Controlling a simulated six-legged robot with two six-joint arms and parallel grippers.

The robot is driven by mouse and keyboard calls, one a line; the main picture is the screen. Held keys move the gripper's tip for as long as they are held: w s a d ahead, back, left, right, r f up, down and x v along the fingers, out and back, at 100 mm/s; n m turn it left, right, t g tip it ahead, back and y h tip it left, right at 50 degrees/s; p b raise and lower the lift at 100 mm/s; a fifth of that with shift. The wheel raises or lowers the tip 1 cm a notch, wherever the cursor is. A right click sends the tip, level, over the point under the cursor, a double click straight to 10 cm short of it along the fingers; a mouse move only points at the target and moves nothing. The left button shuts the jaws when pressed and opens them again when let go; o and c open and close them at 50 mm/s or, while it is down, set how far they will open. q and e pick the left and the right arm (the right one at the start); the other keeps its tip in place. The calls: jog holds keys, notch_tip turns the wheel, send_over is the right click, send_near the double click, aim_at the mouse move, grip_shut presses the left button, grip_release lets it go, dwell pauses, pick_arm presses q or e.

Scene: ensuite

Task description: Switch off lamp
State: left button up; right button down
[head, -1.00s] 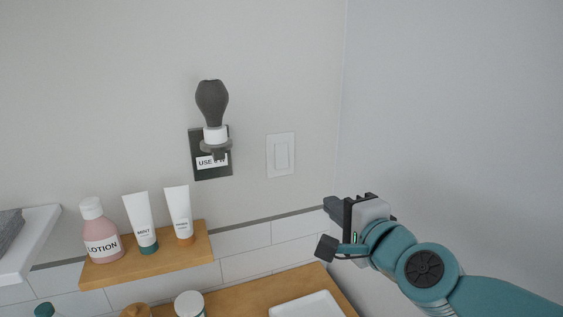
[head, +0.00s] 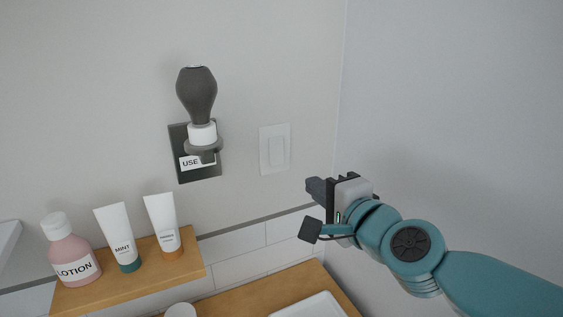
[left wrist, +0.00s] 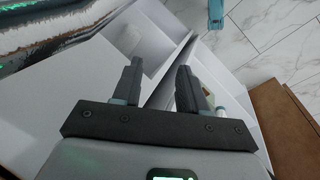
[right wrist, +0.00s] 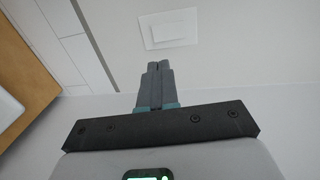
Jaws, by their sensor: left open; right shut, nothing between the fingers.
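A wall lamp (head: 197,95) with a dark grey bulb-shaped shade and white collar is mounted on a dark plate (head: 201,171) with a partly hidden "USE" label. No glow shows on it. A white rocker switch (head: 276,150) is on the wall right of the lamp; it also shows in the right wrist view (right wrist: 169,28). My right gripper (head: 312,187) is shut and empty, below and right of the switch and apart from it. In the right wrist view its fingertips (right wrist: 158,66) point toward the switch. My left gripper (left wrist: 158,72) is open and empty, away from the lamp and switch.
A wooden shelf (head: 131,278) at the lower left holds a pink lotion bottle (head: 70,253) and two white tubes (head: 118,238). A wooden counter (head: 250,297) with a white tray (head: 310,306) lies below. A side wall (head: 450,120) stands close on the right.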

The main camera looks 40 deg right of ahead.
aim_at(277, 159)
jog(key=b+x, duration=0.3)
jog(key=x, duration=1)
jog(key=shift+w+f, duration=0.15)
jog(key=shift+w, duration=0.05)
jog(key=shift+w+d, duration=0.3)
jog(key=shift+a, duration=0.1)
jog(key=b, duration=0.3)
jog(key=shift+w+f+t+b, duration=0.2)
jog(key=shift+f+t+b, duration=0.15)
jog(key=shift+t+b, duration=0.05)
jog(key=shift+r+p, duration=0.3)
jog(key=shift+p, duration=0.1)
